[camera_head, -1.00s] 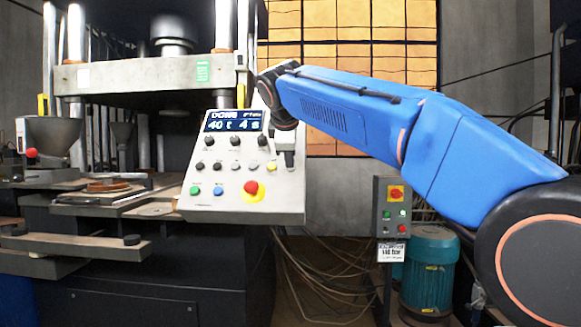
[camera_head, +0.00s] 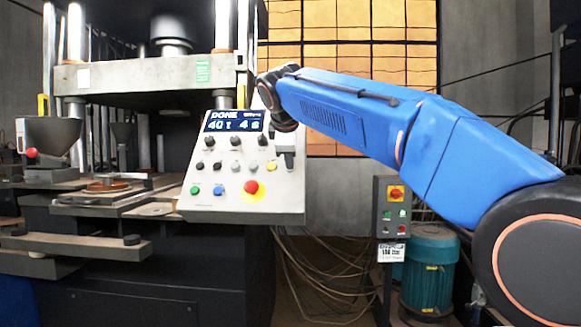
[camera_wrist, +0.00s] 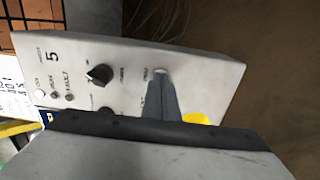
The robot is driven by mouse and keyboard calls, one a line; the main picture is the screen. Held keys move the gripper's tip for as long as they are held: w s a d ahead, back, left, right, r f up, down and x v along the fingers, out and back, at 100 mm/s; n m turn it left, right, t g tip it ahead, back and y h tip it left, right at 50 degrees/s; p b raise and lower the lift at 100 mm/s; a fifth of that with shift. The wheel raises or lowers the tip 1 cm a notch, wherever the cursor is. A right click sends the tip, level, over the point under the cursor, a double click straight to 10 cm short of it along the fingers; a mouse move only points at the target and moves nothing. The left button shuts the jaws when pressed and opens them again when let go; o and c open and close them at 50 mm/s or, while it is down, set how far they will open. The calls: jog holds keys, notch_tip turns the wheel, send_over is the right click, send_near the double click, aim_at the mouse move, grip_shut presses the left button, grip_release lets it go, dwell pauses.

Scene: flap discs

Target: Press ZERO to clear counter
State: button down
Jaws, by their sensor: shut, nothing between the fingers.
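The sloped grey control panel (camera_head: 230,205) stands at the front of the press, with a lit display (camera_head: 234,121) reading DONE, 40 t and 4 s. Below it are small black knobs, a yellow button (camera_head: 271,167), a green button (camera_head: 194,190), a blue button (camera_head: 218,191) and a red mushroom button (camera_head: 251,187) on a yellow disc. I cannot read which control is ZERO. My gripper (camera_head: 288,164) is shut and empty at the panel's right edge. In the wrist view my gripper (camera_wrist: 162,78) points at the panel beside a black knob (camera_wrist: 99,74); contact is unclear.
The press bed with a round disc (camera_head: 108,187) and a hopper (camera_head: 50,140) are at the left. A small switch box (camera_head: 394,205) and a teal motor (camera_head: 428,270) stand at the right. Loose cables hang between.

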jog(key=v, duration=0.8)
dwell(0.7)
jog(key=s+d+f+m+g, duration=0.1)
jog(key=s+d+f+m, duration=0.2)
jog(key=s+d+f, duration=0.35)
jog(key=s+d+f+m+g, duration=0.1)
jog(key=s+d+f+m, duration=0.15)
jog(key=d+f, duration=0.55)
jog(key=s+d+f+m+g, duration=0.1)
jog(key=s+d+f+m, duration=0.3)
jog(key=d, duration=0.5)
jog(key=s+d+f+m+g, duration=0.1)
jog(key=s+d+f+m, duration=0.3)
jog(key=s+f, duration=0.8)
jog(key=s+d+f+m+g, duration=0.1)
jog(key=s+d+f+m, duration=0.3)
jog(key=s+f, duration=0.8)
notch_tip(320, 180, down, 7)
jog(key=shift+d+r, duration=0.1)
jog(key=shift+d, duration=0.45)
